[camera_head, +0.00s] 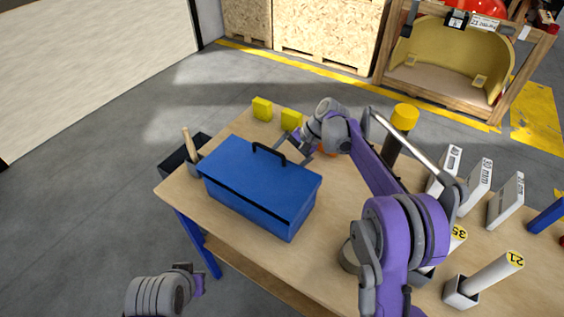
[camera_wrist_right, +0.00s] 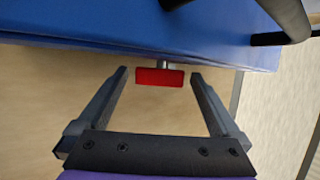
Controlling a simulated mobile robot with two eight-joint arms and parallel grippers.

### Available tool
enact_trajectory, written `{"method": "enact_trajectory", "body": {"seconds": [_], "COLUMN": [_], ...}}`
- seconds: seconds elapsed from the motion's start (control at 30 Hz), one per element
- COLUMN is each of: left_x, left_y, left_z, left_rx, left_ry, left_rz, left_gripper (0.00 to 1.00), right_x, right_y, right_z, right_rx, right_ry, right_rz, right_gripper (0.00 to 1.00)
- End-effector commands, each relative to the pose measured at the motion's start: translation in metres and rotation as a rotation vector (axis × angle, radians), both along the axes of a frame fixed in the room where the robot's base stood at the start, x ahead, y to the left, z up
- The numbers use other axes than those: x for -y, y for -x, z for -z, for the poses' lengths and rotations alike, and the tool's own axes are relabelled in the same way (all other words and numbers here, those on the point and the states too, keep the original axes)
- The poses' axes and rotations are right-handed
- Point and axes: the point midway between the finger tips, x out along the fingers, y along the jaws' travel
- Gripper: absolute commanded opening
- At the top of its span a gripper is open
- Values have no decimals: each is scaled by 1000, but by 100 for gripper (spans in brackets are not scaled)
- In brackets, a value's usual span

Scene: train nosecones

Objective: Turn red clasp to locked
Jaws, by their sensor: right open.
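The blue toolbox (camera_head: 245,178) sits on the wooden table with its lid down and its black handle (camera_head: 268,153) on top. The red clasp (camera_wrist_right: 160,77) is a small flat bar on a short metal stem at the box's edge. It lies crosswise in the right wrist view and is hidden in the head view. My right gripper (camera_wrist_right: 160,82) is open, its fingertips on either side of the clasp with a gap at each side. In the head view it is at the box's far side (camera_head: 299,142). My left wrist is at the lower left, away from the table; its fingers are unclear.
Bare tabletop lies right of the toolbox.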

Motion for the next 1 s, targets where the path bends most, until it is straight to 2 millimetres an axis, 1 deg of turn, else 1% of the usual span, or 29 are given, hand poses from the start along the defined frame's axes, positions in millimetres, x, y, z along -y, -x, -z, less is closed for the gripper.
{"method": "enact_trajectory", "body": {"seconds": [0.07,0.1,0.17,0.2,0.27,0.3,0.37,0.4,0.53,0.57,0.67,0.9,1.0], "left_x": [0,0,0,0,0,0,0,0,0,0,0,0,0], "left_y": [0,0,0,0,0,0,0,0,0,0,-1,-8,-9], "left_z": [0,0,0,0,0,0,0,0,0,0,-2,-20,-24], "left_rx": [0,0,0,0,0,0,0,0,0,0,1,14,17], "left_ry": [0,0,0,0,0,0,0,0,0,0,0,0,0], "left_rz": [0,0,0,0,0,0,0,0,0,0,0,0,0], "left_gripper": [0,0,0,0,0,0,0,0,0,0,0,0,0], "right_x": [0,0,0,0,0,0,0,0,0,0,-1,-5,-5], "right_y": [0,0,0,0,0,0,0,0,0,0,-1,-4,-5], "right_z": [0,0,0,0,0,0,0,0,0,0,-1,-6,-5], "right_rx": [0,0,0,0,0,0,0,0,0,0,-14,-157,-199], "right_ry": [0,0,0,0,0,0,0,0,0,0,20,219,276], "right_rz": [0,0,0,0,0,0,0,0,0,0,-3,-5,-2], "right_gripper": [100,98,87,80,69,62,51,44,21,19,19,19,19]}}
